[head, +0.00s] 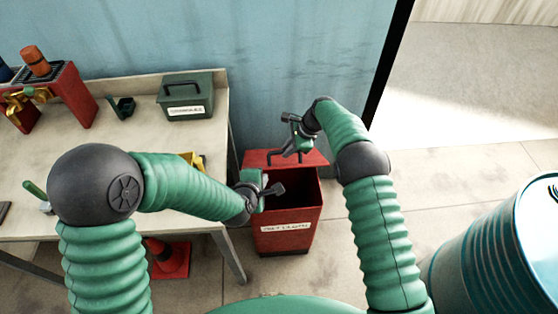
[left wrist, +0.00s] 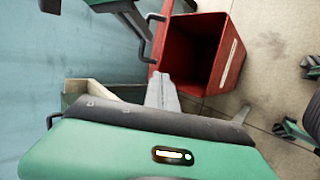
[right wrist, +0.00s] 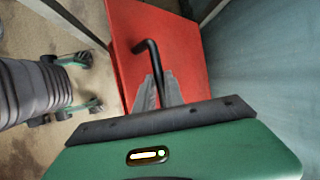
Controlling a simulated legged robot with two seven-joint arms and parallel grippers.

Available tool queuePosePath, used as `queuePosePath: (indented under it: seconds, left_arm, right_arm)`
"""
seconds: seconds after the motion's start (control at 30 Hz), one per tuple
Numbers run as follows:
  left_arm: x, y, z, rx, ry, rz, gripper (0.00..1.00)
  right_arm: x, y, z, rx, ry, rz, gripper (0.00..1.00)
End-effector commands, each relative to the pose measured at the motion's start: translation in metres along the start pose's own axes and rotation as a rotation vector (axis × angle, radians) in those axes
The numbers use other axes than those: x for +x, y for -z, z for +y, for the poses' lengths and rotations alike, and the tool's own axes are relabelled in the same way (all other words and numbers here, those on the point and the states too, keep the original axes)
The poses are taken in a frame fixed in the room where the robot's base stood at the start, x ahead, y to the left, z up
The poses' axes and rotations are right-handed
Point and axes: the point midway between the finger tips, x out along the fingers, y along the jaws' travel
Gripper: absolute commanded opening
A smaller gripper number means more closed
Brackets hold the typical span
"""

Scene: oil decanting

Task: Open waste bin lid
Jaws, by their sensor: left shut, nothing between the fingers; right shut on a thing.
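The red waste bin (head: 287,236) stands on the floor beside the bench, with a white label on its front. Its lid (head: 262,159) is raised at the back, and the dark inside of the bin shows. My right gripper (head: 297,147) is at the lid and shut on its black bent handle, which shows in the right wrist view (right wrist: 150,50). My left gripper (head: 275,190) is shut and empty, above the left side of the bin opening. In the left wrist view the bin (left wrist: 231,62) is beyond its closed fingers (left wrist: 162,92).
The bench (head: 140,110) on the left carries a green labelled box (head: 186,92) and a red rack (head: 72,92). An orange cone (head: 170,258) is under it. A blue drum (head: 500,245) stands at the right. A blue wall (head: 290,60) is close behind the bin.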

Motion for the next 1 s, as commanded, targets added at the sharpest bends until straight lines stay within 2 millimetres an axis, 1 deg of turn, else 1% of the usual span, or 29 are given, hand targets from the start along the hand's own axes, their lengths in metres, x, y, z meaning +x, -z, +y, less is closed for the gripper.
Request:
queuePosePath:
  seconds: [0.03, 0.07, 0.1, 0.17, 0.2, 0.3, 0.4, 0.5, 0.57, 0.63, 0.77, 0.9, 1.0]
  left_arm:
    - [0.016, -0.016, 0.0, -0.197, -0.048, -0.009, 0.0]
    - [0.023, -0.024, 0.002, -0.329, -0.083, -0.013, 0.0]
    - [0.031, -0.033, 0.005, -0.505, -0.128, -0.018, 0.0]
    - [0.04, -0.043, 0.006, -0.76, -0.192, -0.024, 0.0]
    - [0.045, -0.047, 0.005, -0.918, -0.231, -0.026, 0.0]
    - [0.051, -0.05, 0.002, -1.239, -0.319, -0.026, 0.0]
    - [0.053, -0.048, -0.002, -1.438, -0.384, -0.025, 0.0]
    - [0.054, -0.046, -0.004, -1.525, -0.415, -0.023, 0.0]
    - [0.058, -0.045, -0.003, -1.54, -0.423, -0.024, 0.0]
    - [0.065, -0.043, 0.0, -1.541, -0.423, -0.024, 0.0]
    - [0.088, -0.037, 0.007, -1.538, -0.423, -0.025, 0.0]
    - [0.115, -0.03, 0.015, -1.535, -0.421, -0.025, 0.0]
    - [0.13, -0.026, 0.019, -1.535, -0.421, -0.026, 0.0]
  right_arm:
    - [0.002, 0.004, -0.001, 0.003, 0.006, 0.006, 0.0]
    - [0.002, 0.004, -0.001, 0.003, 0.006, 0.006, 0.0]
    - [0.002, 0.004, -0.001, 0.003, 0.006, 0.006, 0.0]
    - [0.002, 0.004, -0.001, 0.003, 0.006, 0.006, 0.0]
    - [0.002, 0.004, -0.001, 0.003, 0.006, 0.006, 0.0]
    - [0.002, 0.004, -0.001, 0.003, 0.007, 0.006, 0.0]
    - [0.002, 0.004, -0.001, 0.003, 0.006, 0.007, 0.0]
    - [0.002, 0.004, -0.001, 0.002, 0.007, 0.007, 0.0]
    - [0.002, 0.004, -0.001, 0.002, 0.007, 0.007, 0.0]
    - [0.002, 0.004, -0.001, 0.002, 0.007, 0.007, 0.0]
    - [0.002, 0.004, -0.001, 0.002, 0.007, 0.007, 0.0]
    - [0.001, 0.004, -0.001, 0.002, 0.007, 0.008, 0.0]
    - [0.001, 0.004, -0.001, 0.002, 0.007, 0.008, 0.0]
